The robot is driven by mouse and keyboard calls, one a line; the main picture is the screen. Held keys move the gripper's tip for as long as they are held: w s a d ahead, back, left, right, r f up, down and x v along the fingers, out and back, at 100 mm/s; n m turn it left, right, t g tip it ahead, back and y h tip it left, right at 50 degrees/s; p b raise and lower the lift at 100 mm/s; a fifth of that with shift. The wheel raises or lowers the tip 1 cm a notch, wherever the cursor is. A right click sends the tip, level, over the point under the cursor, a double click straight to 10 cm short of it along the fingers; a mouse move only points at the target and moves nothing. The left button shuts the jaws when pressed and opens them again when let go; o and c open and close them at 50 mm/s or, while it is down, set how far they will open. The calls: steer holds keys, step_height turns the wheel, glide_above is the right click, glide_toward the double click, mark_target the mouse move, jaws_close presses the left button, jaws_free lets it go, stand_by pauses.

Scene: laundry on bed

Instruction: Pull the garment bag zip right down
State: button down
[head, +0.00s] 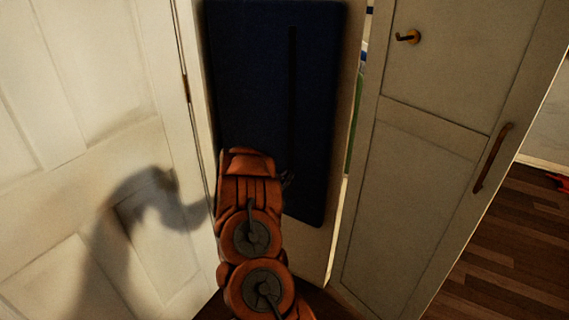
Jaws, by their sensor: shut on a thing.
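The navy garment bag (314,120) hangs flat against a pale narrow panel between two doors. Its zip (292,90) shows as a darker vertical line, right of the bag's middle, running from near the top down to my gripper. My orange arm comes up from below and covers the bag's lower left. My gripper (287,180) shows only as a small dark part at the arm's right edge, at the lower part of the zip line. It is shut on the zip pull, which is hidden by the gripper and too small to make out.
A white panelled door (85,130) stands close on the left, with my arm's shadow on it. A cabinet door (430,150) with a brown handle (492,158) and a hook (408,37) is on the right. Wooden floor (510,250) is open at the lower right.

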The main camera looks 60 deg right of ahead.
mark_target(290, 194)
step_height(290, 194, down, 11)
steer(key=b, duration=0.3)
steer(key=shift+w+a, duration=0.1)
steer(key=c, duration=1.3)
jaws_free()
steer(key=shift+f, duration=0.1)
steer(key=shift+c, duration=0.2)
steer(key=shift+o, duration=0.5)
steer(key=a, duration=1.2)
steer(key=shift+s, duration=0.25)
